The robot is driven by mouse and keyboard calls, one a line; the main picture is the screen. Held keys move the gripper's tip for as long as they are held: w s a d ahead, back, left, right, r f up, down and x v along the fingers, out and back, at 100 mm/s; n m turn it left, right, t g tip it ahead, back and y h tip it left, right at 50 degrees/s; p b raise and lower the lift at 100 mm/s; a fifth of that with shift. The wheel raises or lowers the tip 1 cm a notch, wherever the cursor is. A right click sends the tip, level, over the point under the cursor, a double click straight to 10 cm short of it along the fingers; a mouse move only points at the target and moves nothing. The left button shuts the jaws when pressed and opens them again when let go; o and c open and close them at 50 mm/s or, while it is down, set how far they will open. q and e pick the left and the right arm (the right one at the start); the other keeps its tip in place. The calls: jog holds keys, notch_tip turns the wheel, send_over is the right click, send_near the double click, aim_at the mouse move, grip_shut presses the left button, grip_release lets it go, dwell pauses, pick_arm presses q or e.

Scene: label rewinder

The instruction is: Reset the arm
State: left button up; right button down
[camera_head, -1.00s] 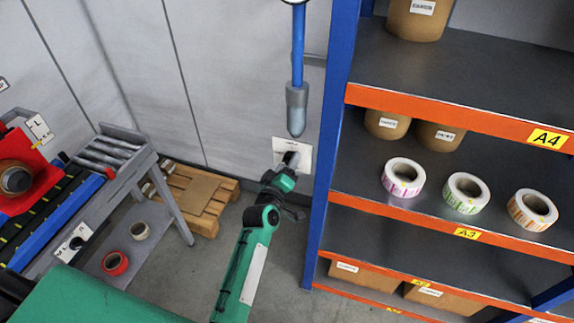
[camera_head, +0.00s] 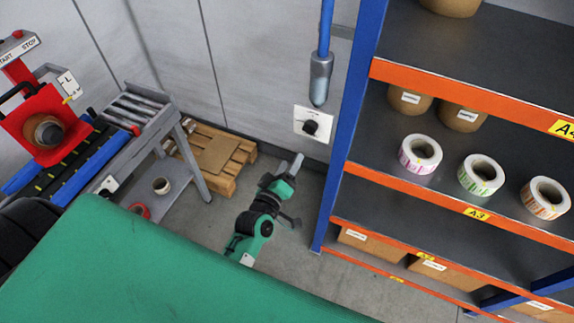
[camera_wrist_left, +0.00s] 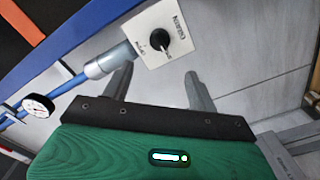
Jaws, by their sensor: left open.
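My left gripper (camera_head: 296,163) is open and empty, above the floor and just below the wall switch in the head view. In the left wrist view its two fingers (camera_wrist_left: 160,73) are spread apart with nothing between them. The switch is a white plate (camera_head: 300,118) with a black rotary knob (camera_head: 311,127). The knob also shows in the left wrist view (camera_wrist_left: 160,40), beyond the fingers and apart from them. My right gripper is not in view.
A blue-and-orange shelf (camera_head: 440,194) with label rolls (camera_head: 420,155) and brown rolls stands at right. A blue hose with a grey end (camera_head: 320,80) hangs above the switch. A roller table (camera_head: 140,113), red machine (camera_head: 42,122) and wooden pallet (camera_head: 213,153) are at left. Floor is clear between.

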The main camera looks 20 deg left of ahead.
pick_arm(q)
jog(key=shift+s, duration=0.4)
jog(key=s+d+f+m+g+b, duration=0.1)
jog(key=s+f+m+g, duration=0.2)
jog(key=f, duration=0.9)
jog(key=s+f+m+g+h+b, duration=0.1)
jog(key=s+f+g, duration=0.3)
jog(key=f, duration=0.8)
jog(key=s+d+f+m+g+b, duration=0.15)
jog(key=s+f, duration=0.35)
jog(key=f, duration=0.7)
jog(key=s+a+f+m+g, duration=0.2)
jog(key=s+a+f, duration=0.1)
jog(key=s+f, duration=0.4)
jog(key=s+a+f+m+g+y+b, duration=0.1)
jog(key=s+a+f+m+g, duration=0.1)
jog(key=s+f, duration=0.6)
jog(key=s+a+f+m+g, duration=0.3)
jog(key=s+f, duration=0.4)
jog(key=s, duration=1)
jog(key=shift+a+f+g+y, duration=0.3)
jog(key=shift+a+g, duration=0.3)
jog(key=shift+g, duration=0.15)
jog(key=shift+w, duration=0.15)
